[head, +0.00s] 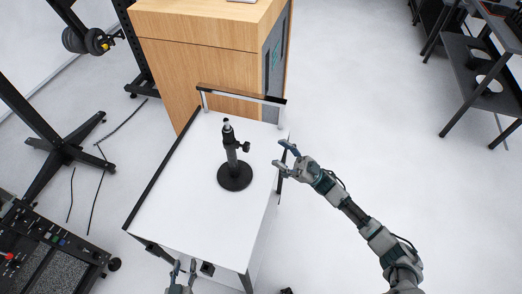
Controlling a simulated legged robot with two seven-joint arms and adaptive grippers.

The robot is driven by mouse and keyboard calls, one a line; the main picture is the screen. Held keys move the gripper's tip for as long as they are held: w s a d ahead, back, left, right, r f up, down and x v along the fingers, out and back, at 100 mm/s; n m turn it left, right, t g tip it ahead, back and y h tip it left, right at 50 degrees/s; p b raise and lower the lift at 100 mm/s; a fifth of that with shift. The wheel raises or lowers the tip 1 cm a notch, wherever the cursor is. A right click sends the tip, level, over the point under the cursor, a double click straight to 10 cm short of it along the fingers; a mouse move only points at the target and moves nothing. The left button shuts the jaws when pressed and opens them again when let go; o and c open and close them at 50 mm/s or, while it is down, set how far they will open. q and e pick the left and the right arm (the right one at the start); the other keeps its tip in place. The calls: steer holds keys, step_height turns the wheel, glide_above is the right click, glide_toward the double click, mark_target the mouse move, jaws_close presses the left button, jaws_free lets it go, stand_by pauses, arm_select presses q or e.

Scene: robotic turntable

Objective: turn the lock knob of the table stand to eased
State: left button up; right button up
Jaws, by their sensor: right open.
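The table stand (231,160) is a black post on a round base (235,176), upright on a white table. Its lock knob (246,147) is a small dark knob sticking out from the right side of the post. The knob's setting is too small to read. My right gripper (281,154) is open and empty near the table's right edge, with its fingers pointing left toward the knob. It is apart from the knob. My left gripper (184,266) is at the bottom of the view by the table's front edge, its fingers apart and empty. Its arm is mostly out of view.
The white table (190,200) has a dark rail on its left and a raised bar (241,92) at its back. A wooden cabinet (195,50) stands behind it. The tabletop around the stand is clear. Gym equipment (50,250) is at left, a dark shelf (478,75) at far right.

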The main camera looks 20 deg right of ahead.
steer(key=shift+s+d, duration=0.25)
steer(key=shift+d, duration=0.35)
steer(key=shift+s+d, duration=0.3)
steer(key=shift+d, duration=0.3)
steer(key=shift+s+d, duration=0.25)
steer(key=shift+d, duration=0.35)
